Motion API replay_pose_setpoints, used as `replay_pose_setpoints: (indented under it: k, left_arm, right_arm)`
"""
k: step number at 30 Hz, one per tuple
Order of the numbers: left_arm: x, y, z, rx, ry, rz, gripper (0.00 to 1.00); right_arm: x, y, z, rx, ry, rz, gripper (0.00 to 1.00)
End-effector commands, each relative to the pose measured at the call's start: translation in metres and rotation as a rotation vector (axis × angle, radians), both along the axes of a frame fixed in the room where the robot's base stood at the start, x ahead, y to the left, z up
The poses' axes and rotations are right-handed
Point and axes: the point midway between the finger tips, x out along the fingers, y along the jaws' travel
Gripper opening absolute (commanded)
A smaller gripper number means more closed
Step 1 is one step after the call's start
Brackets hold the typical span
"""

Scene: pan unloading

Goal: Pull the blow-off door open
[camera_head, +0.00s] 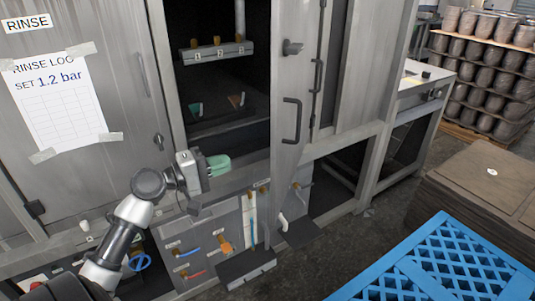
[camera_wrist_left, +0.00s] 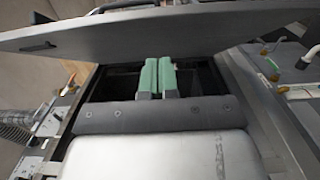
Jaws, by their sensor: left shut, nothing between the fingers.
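The grey metal door (camera_head: 288,75) to the right of the dark opening stands swung outward, and the numbered rack inside shows. I take it for the blow-off door; no label on it is readable. A dark bar handle (camera_head: 292,121) is on its face. My left gripper (camera_head: 219,164) is in front of the opening, left of the door and apart from the handle. Its green fingers are together and empty. In the left wrist view the fingers (camera_wrist_left: 157,76) point toward a grey panel (camera_wrist_left: 190,33) that crosses the upper part. My right gripper is not in view.
A closed door with a rinse log sheet (camera_head: 62,98) is at left. A numbered rack (camera_head: 216,53) sits inside the opening. Small valves (camera_head: 225,246) are on the panel below. A blue slatted pallet (camera_head: 445,262) stands at lower right, near a brown stack (camera_head: 480,195). Floor shows between.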

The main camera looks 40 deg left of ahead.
Motion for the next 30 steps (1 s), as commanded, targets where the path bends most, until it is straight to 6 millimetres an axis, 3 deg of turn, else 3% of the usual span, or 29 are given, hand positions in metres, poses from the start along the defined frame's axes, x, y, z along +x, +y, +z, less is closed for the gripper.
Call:
replay_pose_setpoints:
  k: [13, 21, 30]
  left_arm:
    - [0.083, -0.04, 0.004, 0.0, -0.001, 0.0, 0.0]
    - [0.092, -0.07, 0.002, 0.0, 0.001, 0.001, 0.0]
    - [0.093, -0.073, -0.001, 0.003, 0.001, 0.002, 0.0]
  right_arm:
    - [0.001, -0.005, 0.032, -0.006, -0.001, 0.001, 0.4]
    - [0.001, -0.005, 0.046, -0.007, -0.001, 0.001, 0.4]
    - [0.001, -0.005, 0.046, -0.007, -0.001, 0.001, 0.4]
